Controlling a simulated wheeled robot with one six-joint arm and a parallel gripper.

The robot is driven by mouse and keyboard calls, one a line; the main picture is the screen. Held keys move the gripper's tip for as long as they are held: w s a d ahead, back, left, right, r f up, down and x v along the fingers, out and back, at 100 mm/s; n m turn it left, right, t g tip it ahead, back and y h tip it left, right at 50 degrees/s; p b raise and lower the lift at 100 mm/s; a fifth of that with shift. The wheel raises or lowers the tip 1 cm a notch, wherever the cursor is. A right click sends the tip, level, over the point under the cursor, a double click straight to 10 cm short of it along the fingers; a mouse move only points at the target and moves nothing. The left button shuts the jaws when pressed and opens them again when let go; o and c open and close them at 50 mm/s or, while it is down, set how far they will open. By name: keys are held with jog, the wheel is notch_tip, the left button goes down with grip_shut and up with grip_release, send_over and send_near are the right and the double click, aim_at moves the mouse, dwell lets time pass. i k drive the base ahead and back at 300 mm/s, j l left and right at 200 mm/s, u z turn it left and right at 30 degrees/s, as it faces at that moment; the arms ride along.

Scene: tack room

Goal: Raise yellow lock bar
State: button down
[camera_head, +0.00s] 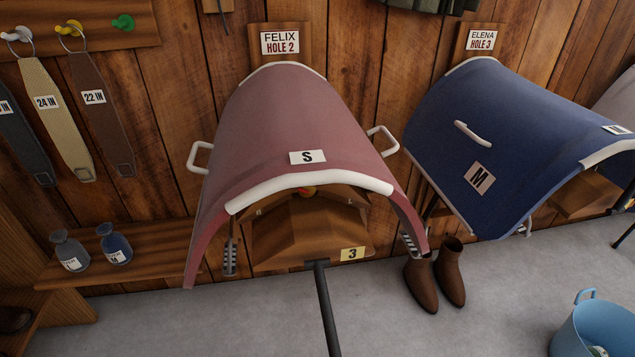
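No clear yellow lock bar shows. A small red and yellow piece (307,191) peeks out under the front edge of the pink saddle pad (290,120), mostly hidden by it. The pad is marked S and drapes over a wooden rack (300,232) with a yellow label "3" (352,254). The rack is under the sign "FELIX HOLE 2" (280,43). My gripper is not in view.
A dark rod (326,310) runs down from the rack's front. A blue pad (480,130) marked M hangs to the right. Brown boots (435,275) and a blue tub (598,328) stand on the grey floor. Straps hang left, above a shelf (165,250) with two bottles.

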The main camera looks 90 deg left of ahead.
aim_at(331, 331)
jog(key=i+l+u, duration=0.15)
jog(key=l, duration=0.2)
jog(key=i+l+u, duration=0.15)
jog(key=l, duration=0.25)
jog(key=i+l+u, duration=0.15)
jog(key=l, duration=0.25)
jog(key=i+l+u, duration=0.15)
jog(key=l, duration=0.25)
jog(key=i+u, duration=0.1)
jog(key=u, duration=2.75)
jog(key=k+l, duration=0.1)
jog(key=l, duration=0.25)
jog(key=k+l, duration=0.1)
jog(key=l, duration=0.25)
jog(key=k+l, duration=0.1)
jog(key=l, duration=0.25)
jog(key=k+l, duration=0.1)
jog(key=l, duration=0.25)
jog(key=l+u, duration=0.05)
